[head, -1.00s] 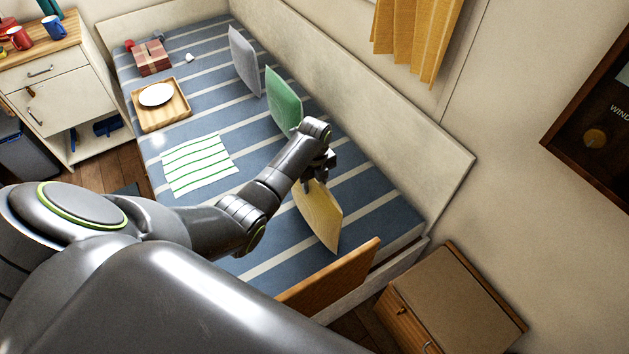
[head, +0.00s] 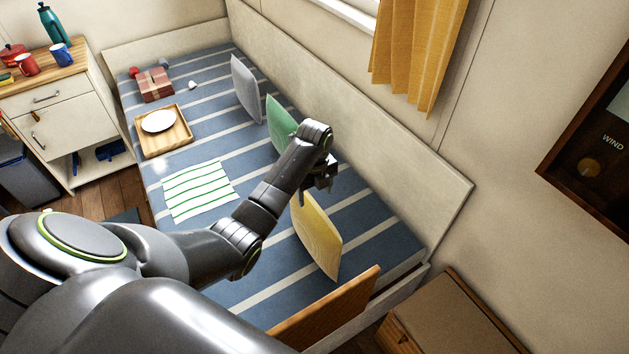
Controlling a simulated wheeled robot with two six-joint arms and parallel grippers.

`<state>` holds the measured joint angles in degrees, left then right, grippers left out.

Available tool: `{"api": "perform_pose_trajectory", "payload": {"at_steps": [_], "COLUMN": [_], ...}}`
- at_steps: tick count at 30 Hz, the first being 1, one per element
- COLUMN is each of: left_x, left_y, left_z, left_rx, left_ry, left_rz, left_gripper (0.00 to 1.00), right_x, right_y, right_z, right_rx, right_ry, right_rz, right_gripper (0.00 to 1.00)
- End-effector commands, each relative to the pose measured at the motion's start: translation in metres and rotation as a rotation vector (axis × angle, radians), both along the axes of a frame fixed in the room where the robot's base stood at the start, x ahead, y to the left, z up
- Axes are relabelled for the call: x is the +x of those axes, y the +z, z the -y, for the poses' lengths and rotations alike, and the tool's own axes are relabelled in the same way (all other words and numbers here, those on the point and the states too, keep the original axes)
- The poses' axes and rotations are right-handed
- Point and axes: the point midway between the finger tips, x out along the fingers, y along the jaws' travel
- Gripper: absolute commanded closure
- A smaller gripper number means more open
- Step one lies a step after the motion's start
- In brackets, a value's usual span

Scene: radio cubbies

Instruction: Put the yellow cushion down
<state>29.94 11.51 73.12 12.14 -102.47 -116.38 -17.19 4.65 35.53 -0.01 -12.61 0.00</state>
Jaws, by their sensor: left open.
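The yellow cushion (head: 318,238) stands on edge on the blue striped bunk, leaning somewhat, near the bunk's near right end. My left gripper (head: 323,184) is open at the cushion's upper edge. The wrist hides the cushion's top corner, and I cannot tell whether the fingers touch it. My right gripper is not in view.
A green cushion (head: 281,122) and a grey cushion (head: 246,88) stand along the bunk's back board (head: 370,140). A striped cloth (head: 198,190) and a wooden tray (head: 178,141) with a plate (head: 158,121) lie on the bunk. A wooden end board (head: 335,310) stands at the near end.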

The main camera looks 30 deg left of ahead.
Motion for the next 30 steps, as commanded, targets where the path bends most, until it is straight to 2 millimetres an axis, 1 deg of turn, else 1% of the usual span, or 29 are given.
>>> {"api": "perform_pose_trajectory", "payload": {"at_steps": [1,3,6,9,26,30], "left_x": [0.001,0.001,0.001,0.000,0.000,0.000], "left_y": [0.011,0.022,0.033,0.039,0.041,0.041], "left_z": [0.000,0.000,0.000,0.000,0.000,0.000], "left_rx": [0.001,0.002,0.001,0.000,0.000,0.001], "left_ry": [-0.001,-0.001,-0.001,0.000,0.000,0.000], "left_rz": [0.004,0.003,0.003,0.001,0.000,-0.001], "left_gripper": [0.33,0.33,0.33,0.33,0.33,0.33], "right_x": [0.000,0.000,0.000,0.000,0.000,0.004], "right_y": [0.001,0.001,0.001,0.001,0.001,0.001], "right_z": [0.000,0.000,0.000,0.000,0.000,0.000], "right_rx": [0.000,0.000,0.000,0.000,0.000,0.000], "right_ry": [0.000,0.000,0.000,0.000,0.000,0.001], "right_rz": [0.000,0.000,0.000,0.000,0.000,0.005], "right_gripper": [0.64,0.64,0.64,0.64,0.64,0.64]}}
